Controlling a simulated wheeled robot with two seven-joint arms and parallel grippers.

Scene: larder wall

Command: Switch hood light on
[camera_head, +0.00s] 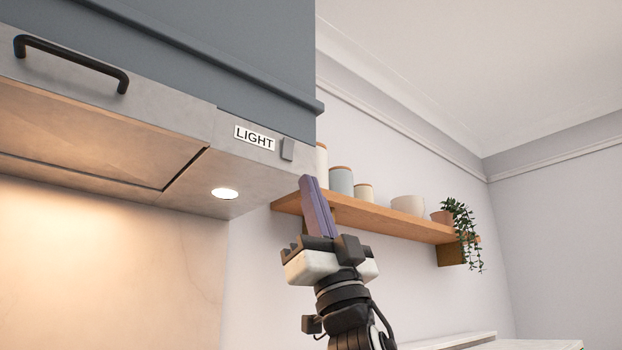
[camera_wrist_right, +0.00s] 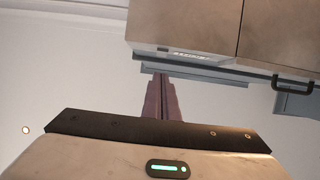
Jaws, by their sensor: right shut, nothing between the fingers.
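The range hood (camera_head: 120,130) fills the upper left of the head view. Its front carries a LIGHT label (camera_head: 254,138) and, just right of it, a small grey switch (camera_head: 287,149). The round lamp (camera_head: 224,193) under the hood is glowing. My right gripper (camera_head: 308,182) is shut and empty, its purple fingers pointing up, just right of and slightly below the switch. In the picture it is apart from the switch. In the right wrist view the shut fingers (camera_wrist_right: 160,80) point toward the hood's underside edge (camera_wrist_right: 200,60). My left gripper is out of view.
A wooden shelf (camera_head: 385,215) on the wall behind holds several jars, a bowl (camera_head: 408,205) and a trailing plant (camera_head: 462,225). A black handle (camera_head: 70,60) sticks out from the hood front. The space right of my gripper is free below the shelf.

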